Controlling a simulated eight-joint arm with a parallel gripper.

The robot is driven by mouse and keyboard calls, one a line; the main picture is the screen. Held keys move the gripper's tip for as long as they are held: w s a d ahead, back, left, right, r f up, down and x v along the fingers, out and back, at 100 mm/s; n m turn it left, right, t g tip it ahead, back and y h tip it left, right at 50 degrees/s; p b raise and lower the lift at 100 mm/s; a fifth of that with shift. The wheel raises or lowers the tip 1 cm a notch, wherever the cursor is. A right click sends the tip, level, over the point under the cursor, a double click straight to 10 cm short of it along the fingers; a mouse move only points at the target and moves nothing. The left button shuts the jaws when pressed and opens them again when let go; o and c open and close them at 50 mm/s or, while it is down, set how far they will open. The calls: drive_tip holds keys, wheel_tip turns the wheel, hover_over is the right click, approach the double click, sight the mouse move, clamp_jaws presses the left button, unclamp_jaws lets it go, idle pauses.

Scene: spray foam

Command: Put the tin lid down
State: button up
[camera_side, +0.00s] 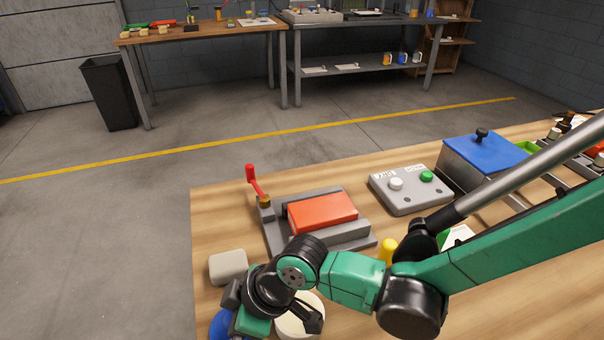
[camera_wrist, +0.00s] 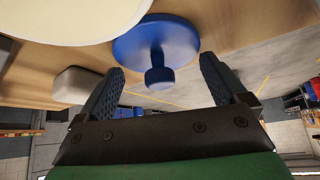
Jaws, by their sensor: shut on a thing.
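The tin lid (camera_wrist: 155,38) is a blue round disc with a blue knob, in the upper middle of the wrist view. Its knob points toward me, between the two fingers of my gripper (camera_wrist: 162,68). My gripper is shut on the lid at its knob, though the contact is not clear in the picture. In the side view only a blue edge of the lid (camera_side: 219,324) shows at the bottom, beside my gripper. I cannot tell whether the lid touches the table. A cream round tin (camera_side: 297,316) stands right beside the lid, partly hidden by my gripper.
A beige block (camera_side: 228,266) lies near the table's left edge. Behind my wrist stands a grey fixture with a red-orange block (camera_side: 322,212) and a red-handled lever (camera_side: 256,184). A grey button box (camera_side: 410,189) and a blue-topped box (camera_side: 487,156) are farther right.

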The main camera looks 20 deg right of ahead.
drive_tip(key=o, duration=0.9)
drive_tip(key=shift+f, duration=0.1)
drive_tip(key=v, duration=1.2)
drive_tip(key=d+r+m+t+h, duration=0.1)
drive_tip(key=d+m, duration=0.5)
drive_tip(key=d, duration=0.8)
drive_tip(key=w+d+r+m+t+h, duration=0.1)
drive_tip(key=d+m+h, duration=0.4)
drive_tip(key=d, duration=0.9)
drive_tip(key=r+m+t, duration=0.1)
drive_tip(key=m+t, duration=0.1)
drive_tip(key=shift+d+r+m+t, duration=0.2)
drive_tip(key=shift+d+m+t, duration=0.1)
drive_tip(key=shift+t, duration=0.1)
drive_tip(key=shift+a, duration=0.1)
